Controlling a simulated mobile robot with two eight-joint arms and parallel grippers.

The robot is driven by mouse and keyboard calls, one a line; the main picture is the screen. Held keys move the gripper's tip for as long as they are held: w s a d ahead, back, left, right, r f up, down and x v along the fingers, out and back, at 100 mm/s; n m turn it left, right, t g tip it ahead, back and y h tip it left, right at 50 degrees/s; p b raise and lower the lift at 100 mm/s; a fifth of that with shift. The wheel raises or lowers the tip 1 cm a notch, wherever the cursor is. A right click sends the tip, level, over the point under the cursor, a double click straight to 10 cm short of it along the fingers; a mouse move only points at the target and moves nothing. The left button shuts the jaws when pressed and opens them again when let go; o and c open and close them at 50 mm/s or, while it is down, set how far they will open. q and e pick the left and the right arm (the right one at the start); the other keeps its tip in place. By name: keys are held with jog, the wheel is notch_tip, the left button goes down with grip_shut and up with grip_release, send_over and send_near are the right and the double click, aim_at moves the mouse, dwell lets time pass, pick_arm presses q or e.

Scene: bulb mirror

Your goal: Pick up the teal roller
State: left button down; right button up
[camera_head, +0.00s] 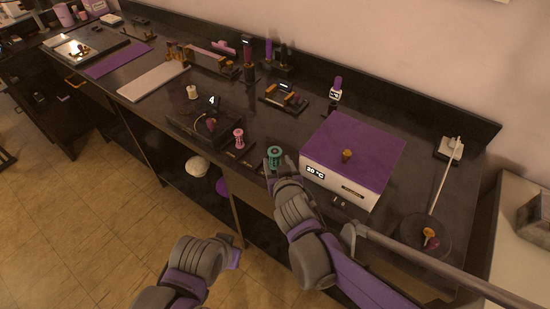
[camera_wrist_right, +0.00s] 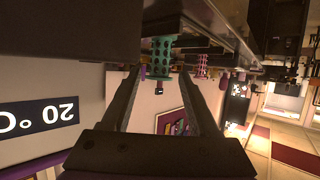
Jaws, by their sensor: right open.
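The teal roller (camera_head: 274,156) stands upright near the front edge of the dark bench, just left of the white and purple box. My right gripper (camera_head: 281,171) is right at it, reaching in from the front. In the right wrist view, which is upside down, the teal roller (camera_wrist_right: 161,58) appears between and just beyond the two fingertips (camera_wrist_right: 160,76). The fingers are apart, with a gap visible on each side of the roller. My left gripper (camera_head: 231,254) is low in front of the bench, away from the roller; its fingers are not clear.
The white box with a purple lid (camera_head: 352,152) and a "20 °C" display stands close right of my right gripper. A pink roller (camera_head: 239,138) stands left of the teal one, and a cream spool (camera_head: 192,92) farther back. A dark device (camera_head: 205,125) sits left.

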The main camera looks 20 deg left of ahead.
aim_at(276, 158)
jog(key=x, duration=0.5)
jog(key=shift+w, duration=0.1)
jog(key=shift+r, duration=0.1)
grip_shut()
